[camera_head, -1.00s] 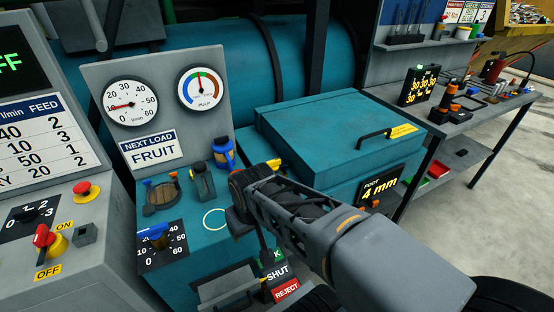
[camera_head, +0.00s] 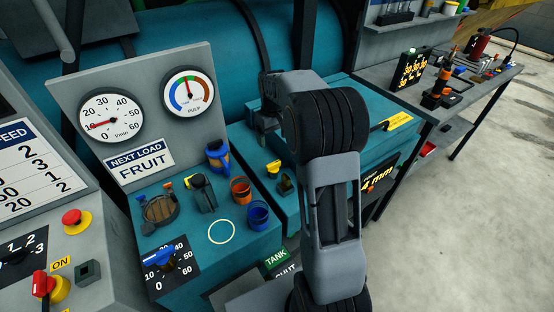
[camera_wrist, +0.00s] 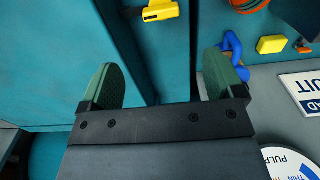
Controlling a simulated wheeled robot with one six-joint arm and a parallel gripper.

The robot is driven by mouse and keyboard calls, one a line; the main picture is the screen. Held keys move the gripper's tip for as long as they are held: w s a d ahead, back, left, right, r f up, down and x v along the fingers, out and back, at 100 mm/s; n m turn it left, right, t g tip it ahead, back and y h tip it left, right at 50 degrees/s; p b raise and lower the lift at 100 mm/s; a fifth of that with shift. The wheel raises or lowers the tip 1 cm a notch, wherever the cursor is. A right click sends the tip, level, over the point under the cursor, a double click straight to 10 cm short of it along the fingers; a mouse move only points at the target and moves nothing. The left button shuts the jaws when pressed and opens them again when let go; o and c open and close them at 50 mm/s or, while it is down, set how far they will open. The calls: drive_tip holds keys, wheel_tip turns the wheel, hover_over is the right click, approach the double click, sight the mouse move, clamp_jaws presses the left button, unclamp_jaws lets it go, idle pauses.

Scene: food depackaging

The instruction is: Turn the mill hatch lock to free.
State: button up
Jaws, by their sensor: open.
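A small yellow-handled lever (camera_head: 273,169), which looks like the hatch lock, stands on the teal machine beside the lidded hatch (camera_head: 350,85). It shows as a yellow block (camera_wrist: 160,11) at the top of the wrist view, its lower part cut off. I cannot read its setting. My gripper (camera_head: 266,135) is above the teal surface behind the lever, partly hidden by my wrist. In the wrist view, my gripper's two green-padded fingers (camera_wrist: 163,78) are spread apart with nothing between them. The yellow block is beyond the fingertips and is not touched.
The gauge panel (camera_head: 140,110) rises at the back left. A black lid handle (camera_head: 385,125) lies right of my arm.

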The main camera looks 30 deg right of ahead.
sight(274, 163)
wheel_tip(274, 163, down, 13)
drive_tip(key=shift+a+r+p, duration=0.1)
drive_tip(key=shift+r+p, duration=0.1)
drive_tip(key=shift+p, duration=0.65)
drive_tip(key=shift+c, duration=0.5)
drive_tip(key=c, duration=1.2)
